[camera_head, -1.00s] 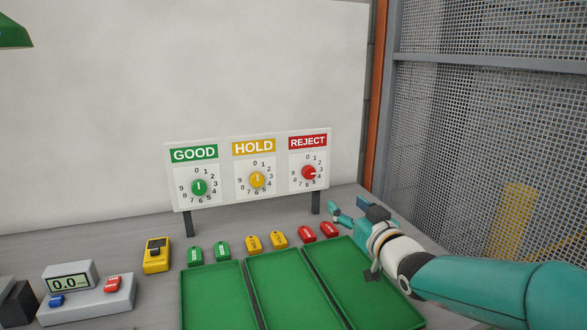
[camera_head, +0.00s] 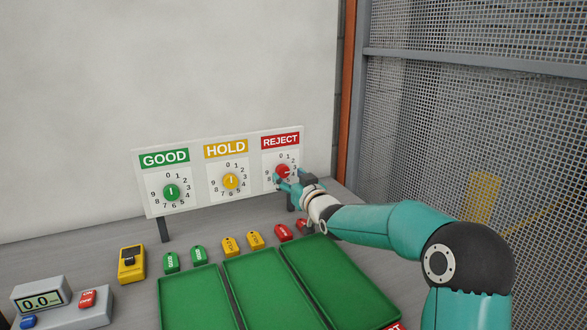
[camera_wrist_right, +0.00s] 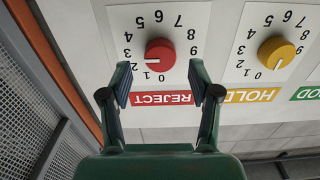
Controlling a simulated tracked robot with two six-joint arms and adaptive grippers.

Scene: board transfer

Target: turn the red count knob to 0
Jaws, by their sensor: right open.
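The red count knob (camera_head: 283,170) sits on the dial under the red REJECT label (camera_head: 280,140). In the right wrist view the red knob (camera_wrist_right: 161,52) appears upside down, and its white mark points to the picture's left, around the 2 and 3 and away from the 0. My right gripper (camera_head: 288,181) is at the REJECT dial, in front of the knob and partly covering the dial's lower part. In the right wrist view my right gripper (camera_wrist_right: 159,72) is open, its fingers spread to either side of the knob; contact cannot be told. My left gripper is not in view.
The yellow knob (camera_head: 231,181) and green knob (camera_head: 171,192) are on the same board to the left. Green trays (camera_head: 340,282) and several coloured tags (camera_head: 255,240) lie below the board. A mesh fence (camera_head: 450,130) stands at the right.

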